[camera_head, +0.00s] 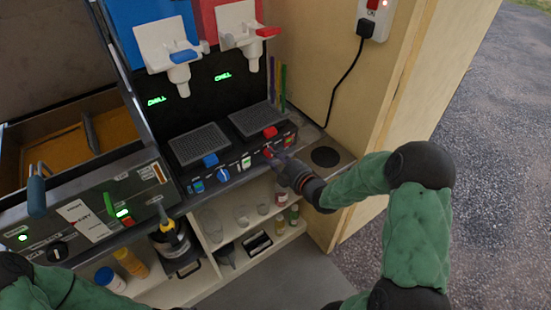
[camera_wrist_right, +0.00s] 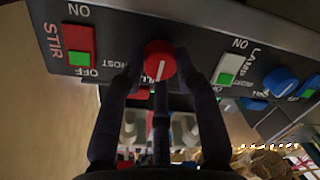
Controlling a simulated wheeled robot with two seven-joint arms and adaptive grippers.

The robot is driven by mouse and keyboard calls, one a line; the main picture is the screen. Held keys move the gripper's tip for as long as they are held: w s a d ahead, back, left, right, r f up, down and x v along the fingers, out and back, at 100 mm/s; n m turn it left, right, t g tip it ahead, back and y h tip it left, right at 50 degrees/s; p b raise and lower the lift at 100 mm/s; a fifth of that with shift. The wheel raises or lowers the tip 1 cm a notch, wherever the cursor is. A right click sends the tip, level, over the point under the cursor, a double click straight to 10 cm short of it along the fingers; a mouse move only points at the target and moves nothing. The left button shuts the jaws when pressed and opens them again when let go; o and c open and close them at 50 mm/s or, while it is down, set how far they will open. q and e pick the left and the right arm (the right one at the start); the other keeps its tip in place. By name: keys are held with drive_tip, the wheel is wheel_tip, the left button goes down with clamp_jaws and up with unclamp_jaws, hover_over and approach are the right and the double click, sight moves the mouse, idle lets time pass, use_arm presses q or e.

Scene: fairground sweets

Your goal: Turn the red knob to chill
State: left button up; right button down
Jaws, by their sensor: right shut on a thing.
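The red knob (camera_wrist_right: 159,60) sits on the dark front panel of the slush machine, between the fingers of my right gripper (camera_wrist_right: 158,72). The gripper is shut on it. The knob's white line points nearly straight down in the wrist view, towards a label partly hidden by the knob and fingers; a label ending in "ROST" is at left. In the head view my right gripper (camera_head: 276,160) reaches the panel from the right and covers much of the knob. The green display (camera_head: 223,77) under the red tank reads CHILL. My left gripper is out of view.
A STIR switch (camera_wrist_right: 80,45) is left of the knob, a LAMP switch (camera_wrist_right: 228,68) and a blue knob (camera_wrist_right: 280,81) right of it. Drip trays (camera_head: 254,119) sit above the panel. Shelves with bottles and cups are below. A wooden wall (camera_head: 330,60) stands at right.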

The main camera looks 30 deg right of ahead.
drive_tip(key=shift+w+r, duration=0.1)
drive_tip(key=shift+r, duration=0.1)
drive_tip(key=c, duration=0.9)
unclamp_jaws()
drive_tip(key=shift+a, duration=0.1)
drive_tip(key=shift+f, duration=0.1)
drive_tip(key=s, duration=0.4)
drive_tip(key=s+d, duration=0.1)
drive_tip(key=s, duration=0.3)
drive_tip(key=s+r, duration=0.1)
drive_tip(key=s, duration=0.3)
drive_tip(key=shift+d, duration=0.35)
drive_tip(key=shift+w, duration=0.1)
